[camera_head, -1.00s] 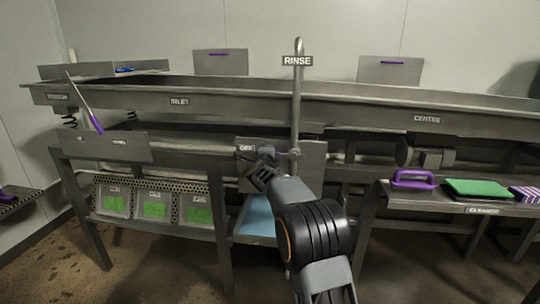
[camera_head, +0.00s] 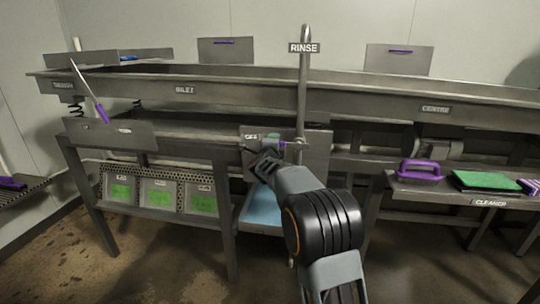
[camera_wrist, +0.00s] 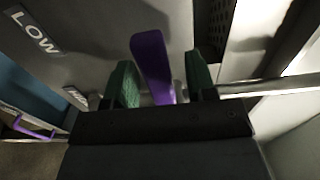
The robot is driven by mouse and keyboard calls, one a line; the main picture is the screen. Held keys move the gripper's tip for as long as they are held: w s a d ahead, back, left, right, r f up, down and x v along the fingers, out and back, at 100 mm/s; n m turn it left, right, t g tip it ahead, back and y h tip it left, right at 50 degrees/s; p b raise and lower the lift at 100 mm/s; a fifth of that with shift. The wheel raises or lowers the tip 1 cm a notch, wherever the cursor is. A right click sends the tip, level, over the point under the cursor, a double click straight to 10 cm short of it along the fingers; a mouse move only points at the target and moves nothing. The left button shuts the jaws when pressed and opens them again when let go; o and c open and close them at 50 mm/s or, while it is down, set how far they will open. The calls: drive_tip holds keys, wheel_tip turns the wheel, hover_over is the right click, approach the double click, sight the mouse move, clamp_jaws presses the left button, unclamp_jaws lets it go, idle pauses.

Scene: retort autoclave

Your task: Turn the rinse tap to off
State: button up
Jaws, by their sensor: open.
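The rinse tap's purple lever (camera_wrist: 153,66) stands between the two green-padded fingers of my gripper (camera_wrist: 162,85) in the wrist view. The gripper is open, with a finger on either side of the lever; I cannot tell whether either touches it. In the head view my gripper (camera_head: 266,158) is at the tap's grey plate (camera_head: 315,160), left of the upright rinse pipe (camera_head: 303,100). A small OFF label (camera_head: 251,137) is on the plate's upper left. A LOW label (camera_wrist: 34,31) shows at upper left in the wrist view. The lever is mostly hidden in the head view.
The RINSE sign (camera_head: 304,48) is on the pipe above. A long steel trough (camera_head: 220,92) runs behind. A side shelf (camera_head: 440,190) at right holds a purple-handled tool (camera_head: 420,170) and a green pad (camera_head: 487,181). A metal pipe lies close to the right finger in the wrist view.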

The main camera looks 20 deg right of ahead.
drive_tip(key=v, duration=1.1)
drive_tip(key=shift+s, duration=0.25)
drive_tip(key=shift+a, duration=0.1)
